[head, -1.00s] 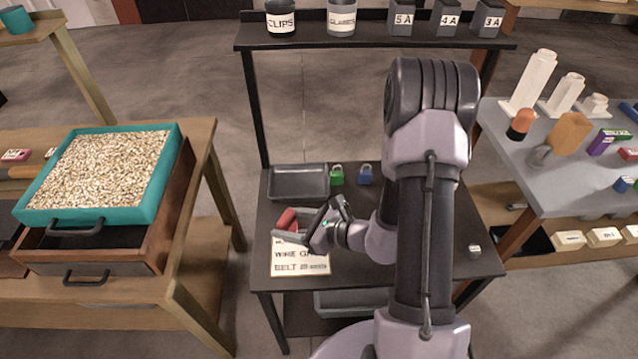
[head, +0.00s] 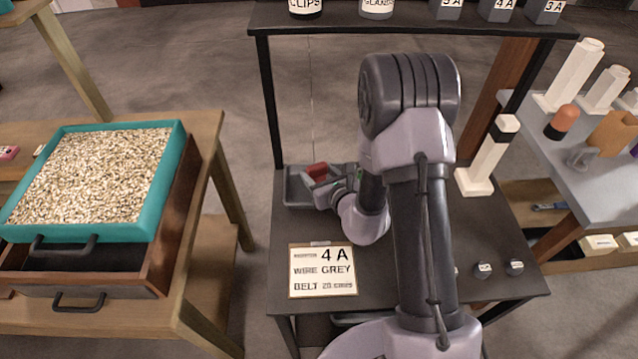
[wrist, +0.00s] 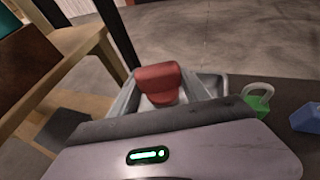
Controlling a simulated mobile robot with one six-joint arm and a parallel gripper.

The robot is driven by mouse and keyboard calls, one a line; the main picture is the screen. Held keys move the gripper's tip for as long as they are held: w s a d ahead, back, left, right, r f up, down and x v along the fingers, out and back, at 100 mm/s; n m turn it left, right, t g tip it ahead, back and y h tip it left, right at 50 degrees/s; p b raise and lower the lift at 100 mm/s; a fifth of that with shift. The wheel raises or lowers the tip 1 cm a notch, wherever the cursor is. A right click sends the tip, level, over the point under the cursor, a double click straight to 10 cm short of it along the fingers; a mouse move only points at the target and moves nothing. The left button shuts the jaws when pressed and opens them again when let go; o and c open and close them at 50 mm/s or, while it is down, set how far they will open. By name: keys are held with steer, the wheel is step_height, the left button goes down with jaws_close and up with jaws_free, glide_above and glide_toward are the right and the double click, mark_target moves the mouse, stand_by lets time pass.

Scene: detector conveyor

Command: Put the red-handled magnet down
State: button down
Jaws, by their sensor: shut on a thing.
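The red-handled magnet (head: 317,170) is in my gripper (head: 314,177), over the left part of the grey tray on the dark bench. In the wrist view its red handle (wrist: 158,84) sits between the two fingers, which are shut on it. The magnet's lower part is hidden by the gripper. Whether it touches the tray cannot be told. The grey tray (head: 294,199) is partly covered by my gripper; a bit of its rim shows in the wrist view (wrist: 212,84).
A green padlock (wrist: 258,98) and a blue padlock (wrist: 306,117) lie right of the tray. A card reading 4A, wire grey (head: 322,270) lies at the bench front. A white tower (head: 488,160) stands at the bench's right. The pellet tray (head: 165,200) is on the left table.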

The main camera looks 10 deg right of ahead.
mark_target(319, 181)
step_height(319, 181, down, 3)
steer(key=shift+f+b, duration=0.1)
steer(key=shift+b, duration=0.55)
steer(key=shift+r, duration=0.25)
steer(key=shift+f, duration=0.15)
steer(key=c, duration=0.5)
jaws_free()
